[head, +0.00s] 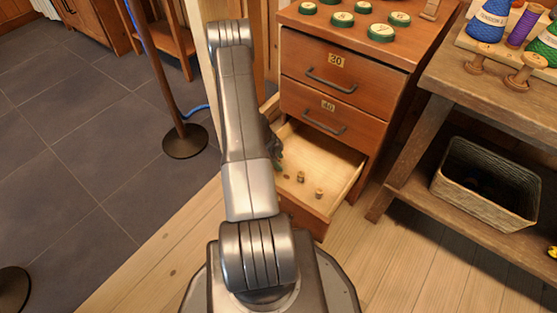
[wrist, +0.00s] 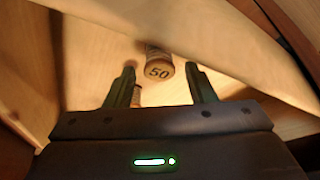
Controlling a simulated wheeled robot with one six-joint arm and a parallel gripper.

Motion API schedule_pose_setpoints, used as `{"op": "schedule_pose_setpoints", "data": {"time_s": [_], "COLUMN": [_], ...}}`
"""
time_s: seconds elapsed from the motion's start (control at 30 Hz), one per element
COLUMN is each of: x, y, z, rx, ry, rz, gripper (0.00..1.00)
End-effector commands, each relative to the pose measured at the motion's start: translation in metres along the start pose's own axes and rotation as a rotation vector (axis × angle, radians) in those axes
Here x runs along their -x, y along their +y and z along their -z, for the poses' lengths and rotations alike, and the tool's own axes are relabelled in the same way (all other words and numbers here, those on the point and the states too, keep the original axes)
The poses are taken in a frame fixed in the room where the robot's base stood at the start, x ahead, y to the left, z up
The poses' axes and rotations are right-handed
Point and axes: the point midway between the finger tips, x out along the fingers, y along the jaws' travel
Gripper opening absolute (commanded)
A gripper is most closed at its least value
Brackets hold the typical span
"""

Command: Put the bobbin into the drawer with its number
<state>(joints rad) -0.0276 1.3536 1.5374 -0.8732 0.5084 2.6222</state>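A wooden bobbin with a dark 50 on its end (wrist: 159,72) shows in the wrist view, between or just beyond my fingertips. My gripper (wrist: 161,72) is open, with a gap on each side of the bobbin; I cannot tell whether the bobbin touches the drawer floor. The open drawer (head: 340,164) is the third one down in the wooden cabinet, and its front label is hidden from the head view. In the head view my gripper (head: 275,152) is at the drawer's left side, mostly hidden by my arm. Two small bobbins (head: 300,177) (head: 319,193) are in the drawer.
The drawers above, labelled 20 (head: 318,74) and 40 (head: 328,117), are closed. Green-rimmed numbered discs (head: 342,19) lie on the cabinet top. A wooden bench (head: 470,95) with thread cones and a wicker basket (head: 487,185) stands right. A post stand (head: 185,141) is left.

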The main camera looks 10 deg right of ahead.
Motion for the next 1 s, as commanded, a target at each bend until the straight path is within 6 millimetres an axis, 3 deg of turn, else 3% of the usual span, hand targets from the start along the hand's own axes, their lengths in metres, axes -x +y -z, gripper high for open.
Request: {"op": "schedule_pose_setpoints", "data": {"time_s": [0.33, 0.6, 1.0], "x": [0.003, 0.017, 0.108], "y": [0.000, 0.000, -0.001], "z": [0.001, 0.007, 0.005], "rx": [0.000, -0.001, 0.001], "ry": [0.000, 0.000, -0.001], "rz": [0.000, -0.001, 0.004], "gripper": [0.49, 0.49, 0.49]}}
